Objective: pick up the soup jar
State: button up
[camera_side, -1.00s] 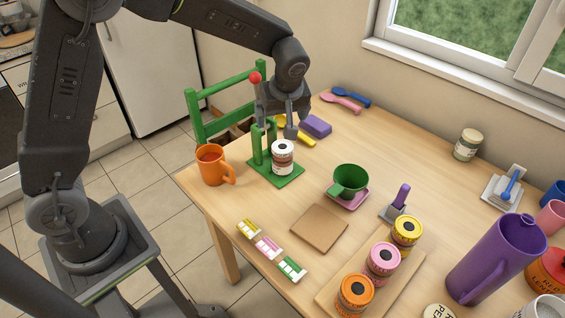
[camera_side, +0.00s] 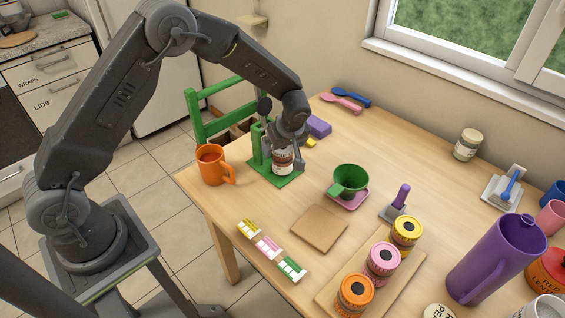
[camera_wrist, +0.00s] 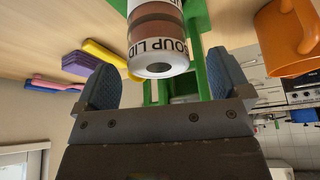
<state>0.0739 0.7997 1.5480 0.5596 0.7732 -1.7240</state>
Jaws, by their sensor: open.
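The soup jar (camera_side: 281,164) stands on a green stand (camera_side: 262,160) near the table's back left. It has a white lid with a black dot and a brown band. In the wrist view the jar (camera_wrist: 154,35) reads "SOUP LID" and lies between the two finger pads, toward their tips. My gripper (camera_side: 291,150) is open, with its fingers around the jar's upper part in the side view, which hides the lid there. In the wrist view my gripper (camera_wrist: 158,78) has its pads apart, with a gap to the jar on each side.
An orange mug (camera_side: 212,165) stands close left of the stand. A purple block (camera_side: 319,126) and a yellow item (camera_side: 311,142) lie just behind. Bare table lies in front of the stand.

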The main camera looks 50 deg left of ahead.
jog(key=x, duration=0.4)
jog(key=shift+w+f, duration=0.1)
jog(key=shift+f, duration=0.15)
